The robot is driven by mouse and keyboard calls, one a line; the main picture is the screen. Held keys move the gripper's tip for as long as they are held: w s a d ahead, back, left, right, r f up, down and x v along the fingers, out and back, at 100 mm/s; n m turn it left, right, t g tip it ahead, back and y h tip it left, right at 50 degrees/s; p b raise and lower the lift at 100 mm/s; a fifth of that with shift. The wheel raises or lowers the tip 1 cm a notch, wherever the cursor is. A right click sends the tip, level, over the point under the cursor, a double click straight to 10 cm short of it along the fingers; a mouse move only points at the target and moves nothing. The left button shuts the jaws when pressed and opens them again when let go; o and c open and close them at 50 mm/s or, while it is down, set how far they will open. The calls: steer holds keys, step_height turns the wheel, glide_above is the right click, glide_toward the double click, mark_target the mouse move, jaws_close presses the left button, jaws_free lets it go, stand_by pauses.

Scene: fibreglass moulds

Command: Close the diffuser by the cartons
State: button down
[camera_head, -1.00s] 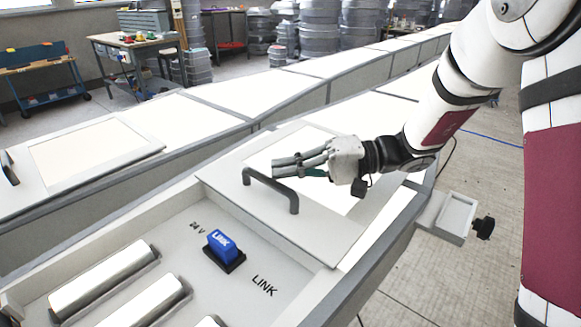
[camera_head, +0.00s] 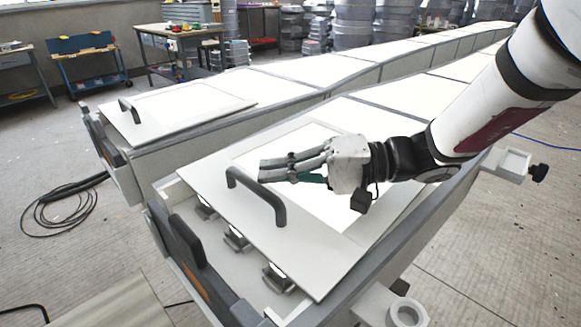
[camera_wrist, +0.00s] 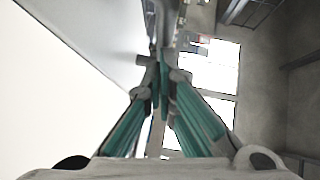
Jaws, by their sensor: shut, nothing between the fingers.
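The diffuser is a flat pale panel (camera_head: 210,190) with a bright window, lying over the near end of a long light box (camera_head: 400,255). A dark bar handle (camera_head: 257,195) stands on it. A narrow opening remains between the panel's near edge and the box's end wall, and metal tube ends (camera_head: 237,239) show there. My gripper (camera_head: 264,172) is shut and empty, with its fingertips close to the handle on its far side. I cannot tell whether they touch it. In the wrist view the fingers (camera_wrist: 160,80) converge beside a large pale surface. No cartons are clearly identifiable.
A second light box has a similar panel (camera_head: 180,103) with its own handle at the left. The near box's end wall carries a dark handle (camera_head: 187,240). A black cable coil (camera_head: 65,210) lies on the floor. Benches and stacked grey drums stand behind.

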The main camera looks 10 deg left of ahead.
mark_target(261, 202)
steer(key=shift+s+a, duration=1)
steer(key=shift+s, duration=0.4)
